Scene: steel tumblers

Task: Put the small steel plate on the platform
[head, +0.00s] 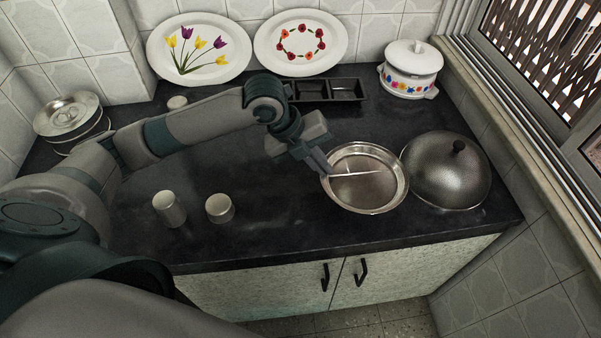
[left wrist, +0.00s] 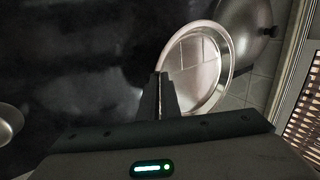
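The small steel plate (head: 372,191) is a round, shiny dish with a raised rim on the dark counter's right half. In the left wrist view the plate (left wrist: 203,75) shows beyond the fingers. My left gripper (head: 325,168) is at the plate's left rim. In the left wrist view its fingers (left wrist: 160,88) are close together, with the rim between their tips. I cannot tell whether the plate touches the counter. I cannot make out for certain which thing is the platform. My right gripper is not in view.
A steel dome lid (head: 445,172) stands close right of the plate. Behind are a black sectioned tray (head: 326,90), a white pot (head: 411,70) and two decorated plates (head: 199,48). Two steel tumblers (head: 169,209) stand front left. The counter (head: 285,225) is clear between tumblers and plate.

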